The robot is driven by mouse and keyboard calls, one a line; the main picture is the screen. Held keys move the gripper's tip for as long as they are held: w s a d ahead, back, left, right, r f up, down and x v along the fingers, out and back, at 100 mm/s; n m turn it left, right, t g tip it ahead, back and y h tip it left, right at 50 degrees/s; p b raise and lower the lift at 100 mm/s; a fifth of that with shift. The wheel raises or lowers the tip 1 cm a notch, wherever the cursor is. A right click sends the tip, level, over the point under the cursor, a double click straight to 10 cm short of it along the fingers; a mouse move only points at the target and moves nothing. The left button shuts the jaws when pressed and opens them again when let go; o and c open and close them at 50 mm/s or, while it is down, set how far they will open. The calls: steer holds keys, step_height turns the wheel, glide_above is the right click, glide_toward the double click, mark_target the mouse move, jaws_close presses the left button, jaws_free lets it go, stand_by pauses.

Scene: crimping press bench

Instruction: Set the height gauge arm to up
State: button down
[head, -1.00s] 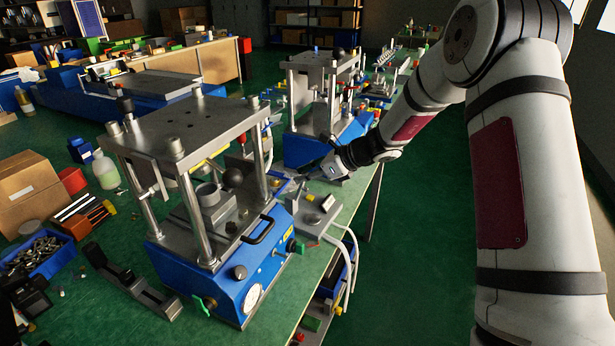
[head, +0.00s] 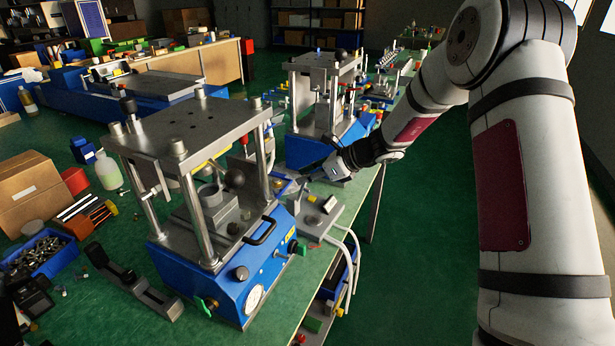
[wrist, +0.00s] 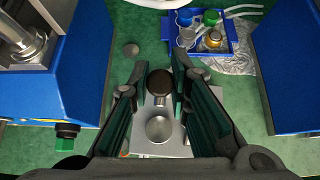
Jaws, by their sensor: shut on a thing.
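In the wrist view, a dark round knob on a short metal neck (wrist: 160,83) stands between my fingertips. It appears to be the end of the height gauge arm. My gripper (wrist: 160,75) is shut on this knob, with one green-padded finger on each side. Below it in the picture is a round silver disc (wrist: 159,128) over a pale grey plate (wrist: 148,147). In the head view, my gripper (head: 326,170) is low at the bench edge, between the two presses. The gauge is too small and hidden there to tell its arm's tilt.
The near blue press (head: 215,285) and the far blue press (head: 310,150) stand on either side of my gripper. A grey box (head: 318,222) with pale hoses sits at the bench edge. A blue bin (wrist: 205,40) with small jars shows in the wrist view.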

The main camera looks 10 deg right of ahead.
steer(key=shift+a+r, duration=0.15)
steer(key=shift+r, duration=0.1)
steer(key=c, duration=1.5)
jaws_free()
steer(key=shift+o, duration=0.2)
steer(key=shift+f, duration=0.1)
steer(key=v, duration=1.2)
